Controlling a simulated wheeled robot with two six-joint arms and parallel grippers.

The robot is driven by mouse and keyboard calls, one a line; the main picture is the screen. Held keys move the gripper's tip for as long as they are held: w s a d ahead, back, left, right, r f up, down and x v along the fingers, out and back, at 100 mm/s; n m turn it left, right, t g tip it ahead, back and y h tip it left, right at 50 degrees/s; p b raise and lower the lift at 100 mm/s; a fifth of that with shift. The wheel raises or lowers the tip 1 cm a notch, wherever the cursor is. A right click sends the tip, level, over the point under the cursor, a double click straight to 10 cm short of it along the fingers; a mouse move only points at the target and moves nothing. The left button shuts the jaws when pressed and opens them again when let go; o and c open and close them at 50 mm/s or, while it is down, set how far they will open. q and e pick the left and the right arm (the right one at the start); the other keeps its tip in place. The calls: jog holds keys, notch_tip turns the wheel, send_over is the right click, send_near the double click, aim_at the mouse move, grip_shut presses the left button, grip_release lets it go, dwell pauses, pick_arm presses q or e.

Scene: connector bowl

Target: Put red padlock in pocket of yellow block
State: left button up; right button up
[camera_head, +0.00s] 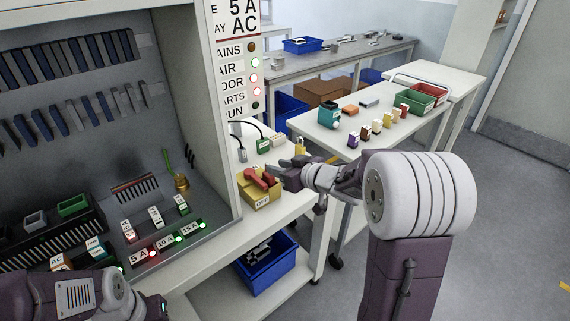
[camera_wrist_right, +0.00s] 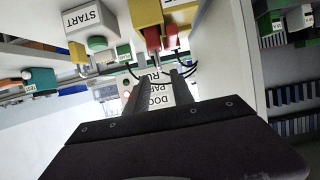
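The yellow block (camera_head: 262,199), marked OFF, stands on the white bench right of the cabinet. Red parts (camera_head: 257,180) lie at its top; I cannot tell clearly which of them is the padlock. My right gripper (camera_head: 283,164) is just behind and right of the block. In the right wrist view the yellow block (camera_wrist_right: 146,12) is at the top, with a red piece (camera_wrist_right: 153,38) at it. The fingers of the right gripper (camera_wrist_right: 160,72) are apart there, and the red piece lies just beyond their tips. Any pocket is hidden.
The cabinet side panel (camera_head: 226,150) rises close left of the yellow block. A green-topped connector (camera_head: 263,145) with a cable is behind the gripper. A blue bin (camera_head: 265,265) sits on the shelf below. A second table (camera_head: 357,148) holds small blocks and trays.

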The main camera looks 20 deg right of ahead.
jog(key=v, duration=0.3)
jog(key=shift+s, duration=0.1)
jog(key=s+d+f+m+g+h, duration=0.1)
jog(key=s+f+m+g+h, duration=0.5)
jog(key=s+f, duration=0.6)
jog(key=s+a+f+n+g+y, duration=0.1)
jog(key=s+a+f+g, duration=0.15)
jog(key=s, duration=0.25)
jog(key=s+a+f+n+g+y, duration=0.1)
jog(key=s+a+f+g, duration=0.15)
jog(key=s, duration=0.25)
notch_tip(320, 180, up, 13)
jog(key=p, duration=1.3)
jog(key=shift+d+r+g+p, duration=0.25)
jog(key=shift+g+p, duration=0.05)
jog(key=shift+p, duration=0.05)
